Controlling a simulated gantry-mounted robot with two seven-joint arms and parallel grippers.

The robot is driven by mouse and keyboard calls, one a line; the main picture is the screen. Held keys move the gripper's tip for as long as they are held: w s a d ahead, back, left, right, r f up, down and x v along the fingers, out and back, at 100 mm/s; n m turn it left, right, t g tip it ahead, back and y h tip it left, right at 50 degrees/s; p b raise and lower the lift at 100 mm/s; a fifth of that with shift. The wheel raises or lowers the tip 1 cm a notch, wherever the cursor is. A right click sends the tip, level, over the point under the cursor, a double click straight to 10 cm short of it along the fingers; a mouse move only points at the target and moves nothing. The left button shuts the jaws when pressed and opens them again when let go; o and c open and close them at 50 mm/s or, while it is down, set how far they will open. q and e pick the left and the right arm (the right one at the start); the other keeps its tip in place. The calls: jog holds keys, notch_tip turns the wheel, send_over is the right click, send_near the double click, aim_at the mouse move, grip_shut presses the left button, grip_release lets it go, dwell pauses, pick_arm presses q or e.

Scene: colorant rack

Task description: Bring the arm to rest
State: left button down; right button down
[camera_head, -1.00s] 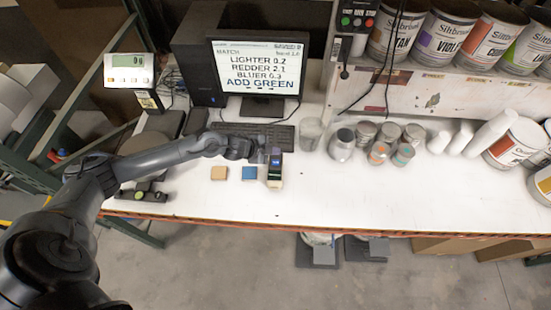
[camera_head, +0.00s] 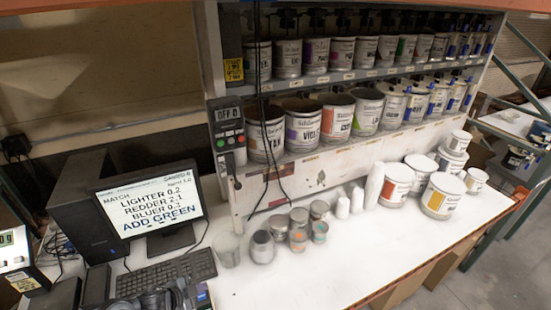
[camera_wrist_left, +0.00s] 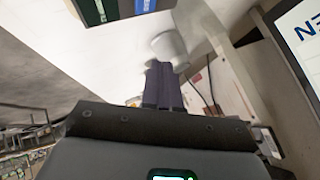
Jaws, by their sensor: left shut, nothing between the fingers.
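My left arm shows only in part at the bottom edge of the head view, around its gripper (camera_head: 182,296), beside a small handheld device with a blue screen (camera_head: 200,294). In the left wrist view the two dark fingers (camera_wrist_left: 162,85) are pressed together with nothing between them. A pale cup (camera_wrist_left: 169,44) lies just beyond the fingertips in that view; whether they touch cannot be told. My right gripper is in neither view.
A monitor (camera_head: 150,205) and keyboard (camera_head: 167,272) stand at left. A clear cup (camera_head: 227,248) and several small cans (camera_head: 262,246) stand mid-table. Large paint cans (camera_head: 441,196) stand at right, below the colorant shelf (camera_head: 300,172). The front of the white table (camera_head: 310,280) is clear.

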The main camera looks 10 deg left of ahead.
pick_arm(q)
jog(key=s+d+r+n+p, duration=0.15)
jog(key=s+d+n, duration=0.25)
jog(key=s+d, duration=0.85)
jog(key=s+r+n+g+y, duration=0.1)
jog(key=s+r+n+g, duration=0.1)
jog(key=s, duration=0.5)
jog(key=s+r+n+g+y, duration=0.1)
jog(key=s+r+n+g, duration=0.2)
jog(key=s, duration=0.5)
jog(key=shift+a+r+n+p, duration=0.45)
jog(key=shift+r+n, duration=0.15)
jog(key=shift+n, duration=0.1)
jog(key=shift+w, duration=0.1)
notch_tip(320, 180, down, 53)
jog(key=b, duration=5.3)
